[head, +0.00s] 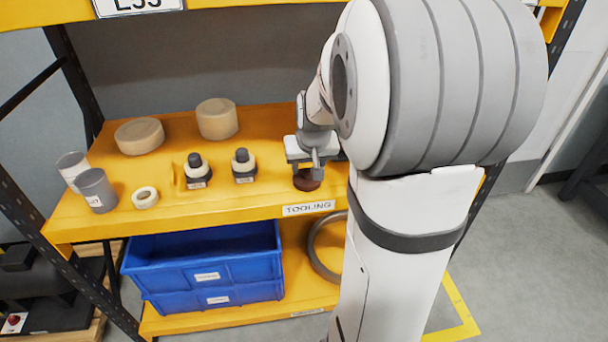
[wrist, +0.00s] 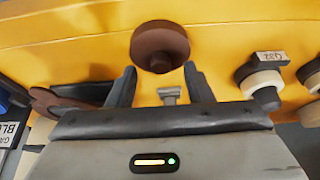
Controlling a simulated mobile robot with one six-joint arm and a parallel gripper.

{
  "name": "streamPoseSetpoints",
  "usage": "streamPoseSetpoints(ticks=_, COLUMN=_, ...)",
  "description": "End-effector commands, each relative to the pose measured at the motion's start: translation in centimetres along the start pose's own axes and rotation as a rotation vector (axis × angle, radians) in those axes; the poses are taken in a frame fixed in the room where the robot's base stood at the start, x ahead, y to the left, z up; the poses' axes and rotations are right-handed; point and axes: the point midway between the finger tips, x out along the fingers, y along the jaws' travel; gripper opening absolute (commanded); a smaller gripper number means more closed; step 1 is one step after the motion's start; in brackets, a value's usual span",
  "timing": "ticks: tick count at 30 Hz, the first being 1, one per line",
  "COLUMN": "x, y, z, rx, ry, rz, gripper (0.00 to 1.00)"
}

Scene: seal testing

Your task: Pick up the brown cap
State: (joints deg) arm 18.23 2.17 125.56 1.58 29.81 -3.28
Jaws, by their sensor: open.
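The brown cap (head: 307,183) stands on the yellow shelf near its front edge, just below my gripper (head: 314,166) in the head view. In the wrist view the brown cap (wrist: 160,46) is a round disc with a narrower part under it, just beyond the fingertips and roughly centred between them. My gripper (wrist: 160,75) is open and empty, one finger on either side of the gap. No contact with the cap shows. In the head view my gripper and arm hide part of the cap's surroundings.
Two black-and-cream labelled parts (head: 244,165) (head: 197,171) stand left of the cap. Further left are a white ring (head: 145,197), grey cups (head: 96,189) and beige discs (head: 217,118). Another brown item (wrist: 62,100) lies left in the wrist view. Blue crates (head: 205,262) sit below.

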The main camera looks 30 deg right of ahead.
Motion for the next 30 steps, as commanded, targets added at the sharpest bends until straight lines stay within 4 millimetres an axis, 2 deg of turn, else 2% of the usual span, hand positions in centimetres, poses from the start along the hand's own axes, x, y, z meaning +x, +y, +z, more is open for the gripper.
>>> streamPoseSetpoints(ticks=3, x=1.36, y=-0.04, z=0.08, rx=-0.001, ry=-0.001, rz=0.0, gripper=0.47)
streamPoseSetpoints(ticks=11, x=1.55, y=-0.08, z=0.03, rx=-0.001, ry=0.0, rz=-0.001, gripper=0.47)
streamPoseSetpoints(ticks=27, x=1.52, y=-0.13, z=0.03, rx=-0.002, ry=0.0, rz=-0.001, gripper=0.04)
streamPoseSetpoints(ticks=30, x=1.52, y=-0.14, z=0.02, rx=-0.002, ry=0.0, rz=-0.001, gripper=0.0)
